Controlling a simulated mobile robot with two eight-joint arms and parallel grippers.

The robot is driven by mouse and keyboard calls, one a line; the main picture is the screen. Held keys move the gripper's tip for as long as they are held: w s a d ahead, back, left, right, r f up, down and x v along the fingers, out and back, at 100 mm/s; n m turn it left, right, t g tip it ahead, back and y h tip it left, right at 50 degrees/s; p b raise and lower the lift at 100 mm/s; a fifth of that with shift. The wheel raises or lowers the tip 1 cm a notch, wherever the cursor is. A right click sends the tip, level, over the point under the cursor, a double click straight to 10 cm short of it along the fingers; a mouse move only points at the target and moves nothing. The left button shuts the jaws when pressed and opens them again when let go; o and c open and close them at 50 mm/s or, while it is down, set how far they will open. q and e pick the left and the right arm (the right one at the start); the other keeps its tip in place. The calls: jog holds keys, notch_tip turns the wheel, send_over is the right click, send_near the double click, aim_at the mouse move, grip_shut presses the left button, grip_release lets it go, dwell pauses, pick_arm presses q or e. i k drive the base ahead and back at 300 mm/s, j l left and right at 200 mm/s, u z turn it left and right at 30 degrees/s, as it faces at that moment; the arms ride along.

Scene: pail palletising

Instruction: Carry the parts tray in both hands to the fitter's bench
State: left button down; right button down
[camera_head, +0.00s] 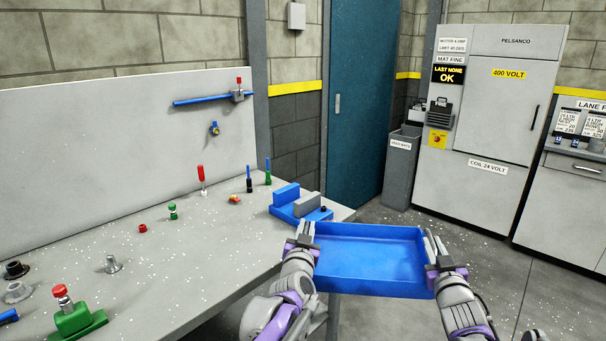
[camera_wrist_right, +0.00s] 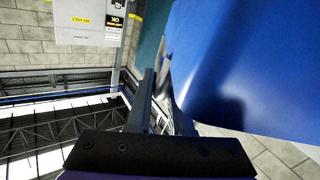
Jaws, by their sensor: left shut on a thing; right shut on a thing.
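The blue parts tray (camera_head: 369,255) is held in the air between my two grippers, near the right end of the bench. No parts show inside it. My left gripper (camera_head: 303,240) is shut on the tray's left wall. My right gripper (camera_head: 438,262) is shut on its right wall. In the right wrist view the tray (camera_wrist_right: 240,70) fills the upper right, beside the finger of my right gripper (camera_wrist_right: 155,105). The grey bench (camera_head: 150,275) runs along the left, its right corner close to the tray's left side.
A blue holder with a grey block (camera_head: 300,205) sits on the bench corner nearest the tray. Screwdrivers (camera_head: 249,180) and several small parts stand on the bench. A grey bin (camera_head: 402,170) and a tall cabinet (camera_head: 490,120) stand behind. The floor (camera_head: 500,260) right of the tray is clear.

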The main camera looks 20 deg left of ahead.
aim_at(206, 254)
jog(key=i+l+u, duration=0.1)
jog(key=u, duration=0.4)
jog(key=i+l+u, duration=0.2)
jog(key=u, duration=0.3)
jog(key=i+l+u, duration=0.25)
jog(key=u, duration=0.25)
jog(key=i+l+u, duration=0.15)
jog(key=l+u, duration=0.15)
jog(key=l, duration=0.15)
